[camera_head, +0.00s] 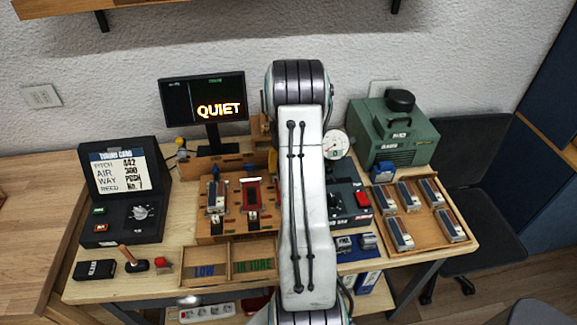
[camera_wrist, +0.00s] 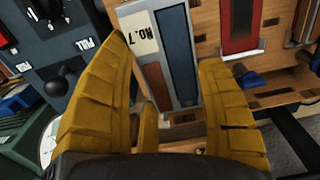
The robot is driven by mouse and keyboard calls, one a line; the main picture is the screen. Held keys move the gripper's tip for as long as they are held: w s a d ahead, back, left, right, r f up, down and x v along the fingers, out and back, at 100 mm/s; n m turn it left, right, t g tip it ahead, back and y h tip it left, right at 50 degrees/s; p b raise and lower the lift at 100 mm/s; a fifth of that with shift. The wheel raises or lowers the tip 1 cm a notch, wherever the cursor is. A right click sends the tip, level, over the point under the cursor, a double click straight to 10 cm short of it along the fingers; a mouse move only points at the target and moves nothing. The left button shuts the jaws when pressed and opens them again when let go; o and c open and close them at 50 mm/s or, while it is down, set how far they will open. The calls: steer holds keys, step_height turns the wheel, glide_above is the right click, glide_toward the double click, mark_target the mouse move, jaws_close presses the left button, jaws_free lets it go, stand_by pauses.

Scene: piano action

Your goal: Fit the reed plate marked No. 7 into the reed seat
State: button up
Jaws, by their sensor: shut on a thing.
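The reed plate marked No. 7 (camera_wrist: 142,38) is a pale grey bar with a white label and a long dark blue strip. In the wrist view it lies between the yellow fingers of my gripper (camera_wrist: 170,65), which is shut on it. In the head view my arm hides the plate and nearly all of the gripper. A red-floored recess (camera_head: 251,193) in the wooden block looks like the reed seat; it also shows in the wrist view (camera_wrist: 238,28), to the right of the held plate. I cannot tell whether the plate touches the wood under it.
A wooden tray (camera_head: 447,245) at the right holds several other plates. Another plate (camera_head: 215,198) sits left of the red recess. A card (camera_head: 119,172) reads No. 7 and a monitor (camera_head: 205,100) reads QUIET. A green machine (camera_head: 393,133) stands back right. Two-part bins (camera_head: 228,270) stand in front.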

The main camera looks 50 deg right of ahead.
steer(key=shift+f+b, duration=1.95)
steer(key=shift+f, duration=1)
steer(key=shift+s+f+b, duration=0.1)
steer(key=shift+f+b, duration=0.45)
steer(key=shift+b, duration=0.3)
stand_by(0.4)
stand_by(0.4)
steer(key=o, duration=1.3)
steer(key=shift+r, duration=0.55)
step_height(320, 180, up, 11)
steer(key=shift+a+f, duration=0.1)
